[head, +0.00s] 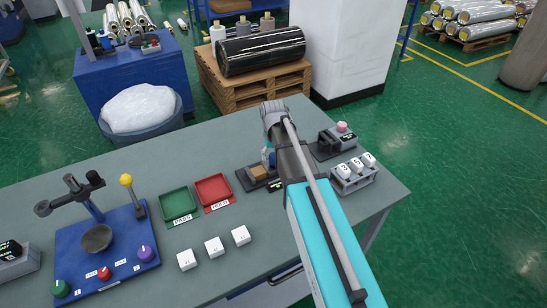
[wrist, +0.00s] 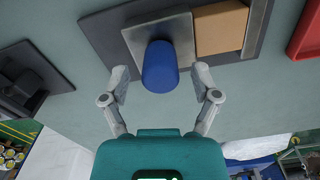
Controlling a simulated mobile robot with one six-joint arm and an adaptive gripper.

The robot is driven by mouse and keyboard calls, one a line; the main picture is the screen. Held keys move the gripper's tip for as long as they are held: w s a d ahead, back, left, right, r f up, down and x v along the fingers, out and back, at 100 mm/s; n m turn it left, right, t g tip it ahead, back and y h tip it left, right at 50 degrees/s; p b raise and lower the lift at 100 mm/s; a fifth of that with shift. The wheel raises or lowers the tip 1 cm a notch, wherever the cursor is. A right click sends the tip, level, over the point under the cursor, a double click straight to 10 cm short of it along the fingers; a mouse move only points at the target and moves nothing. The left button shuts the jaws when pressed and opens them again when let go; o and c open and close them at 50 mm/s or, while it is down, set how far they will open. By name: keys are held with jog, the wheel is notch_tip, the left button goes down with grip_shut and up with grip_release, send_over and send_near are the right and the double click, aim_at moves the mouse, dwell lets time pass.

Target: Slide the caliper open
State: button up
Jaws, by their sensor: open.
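The caliper (head: 258,177) is a dark flat base on the grey table, partly behind my arm in the head view. In the wrist view its dark base (wrist: 95,28) carries a grey metal block (wrist: 140,35) with a blue round knob (wrist: 160,66) standing out from it. A tan block (wrist: 220,28) sits right beside the metal block. My gripper (wrist: 160,79) is open, with one fingertip on each side of the blue knob. Gaps show between the knob and both fingers.
A red tray (head: 213,190) and a green tray (head: 178,206) lie left of the caliper. A black device with a pink knob (head: 342,127) and a rack of white numbered pieces (head: 352,174) stand to its right. Three white cubes (head: 214,247) lie nearer the front.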

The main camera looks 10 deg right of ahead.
grip_shut()
jog(key=shift+w+d, duration=0.15)
jog(key=shift+d, duration=0.35)
jog(key=shift+w+d, duration=0.15)
jog(key=shift+d, duration=0.35)
grip_release()
jog(key=shift+a, duration=0.1)
